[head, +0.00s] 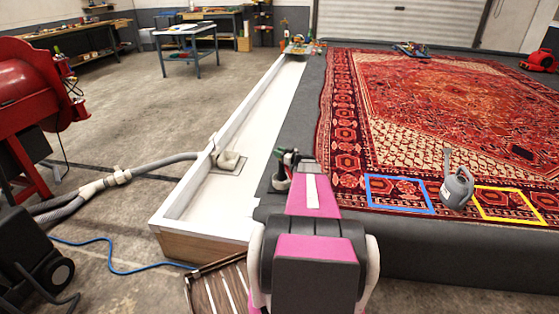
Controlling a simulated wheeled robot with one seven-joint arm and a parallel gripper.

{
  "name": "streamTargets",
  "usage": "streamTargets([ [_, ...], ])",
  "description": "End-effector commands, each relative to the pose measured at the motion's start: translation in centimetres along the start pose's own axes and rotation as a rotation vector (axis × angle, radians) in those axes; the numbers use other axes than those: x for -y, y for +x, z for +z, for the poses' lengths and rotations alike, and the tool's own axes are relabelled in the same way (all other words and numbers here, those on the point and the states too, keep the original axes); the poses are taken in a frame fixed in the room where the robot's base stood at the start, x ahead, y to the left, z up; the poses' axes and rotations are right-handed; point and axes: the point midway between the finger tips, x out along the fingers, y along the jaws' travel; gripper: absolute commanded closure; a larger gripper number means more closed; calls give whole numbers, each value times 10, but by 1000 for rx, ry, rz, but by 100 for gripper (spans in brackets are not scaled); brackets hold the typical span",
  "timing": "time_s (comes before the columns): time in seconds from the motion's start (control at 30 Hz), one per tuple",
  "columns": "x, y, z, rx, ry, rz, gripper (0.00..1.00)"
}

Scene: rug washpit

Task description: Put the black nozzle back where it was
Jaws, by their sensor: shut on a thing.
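My gripper (285,172) is at the far end of my pink and grey arm, over the dark border beside the white trough. It is shut on a small dark thing (288,157), which looks like the black nozzle; my arm and jaws partly hide it. A blue outlined square (400,208) and a yellow outlined square (510,219) lie on the near edge of the red rug (420,130), right of my gripper. Both look empty. A grey can with an upright spout (457,190) stands between them, close to the yellow one.
The long white trough (245,165) with raised walls runs along the left of the rug platform. A grey hose (150,165) reaches it from the left, near a red machine (35,100). A slatted wooden piece (218,288) lies by my base. Several small items stand at the trough's far end.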

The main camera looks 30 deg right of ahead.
Motion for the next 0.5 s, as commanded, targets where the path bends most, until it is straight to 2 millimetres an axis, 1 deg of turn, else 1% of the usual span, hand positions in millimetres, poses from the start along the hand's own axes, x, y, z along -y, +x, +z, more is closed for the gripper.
streamTargets([
  [0.03,-8,4,5,-1,0,0,100],
  [0.1,-11,5,7,-1,0,0,100],
  [0.23,-11,5,16,-1,1,0,100],
  [0.4,-11,6,39,-1,2,0,100],
  [0.5,-10,5,47,-1,1,0,100],
])
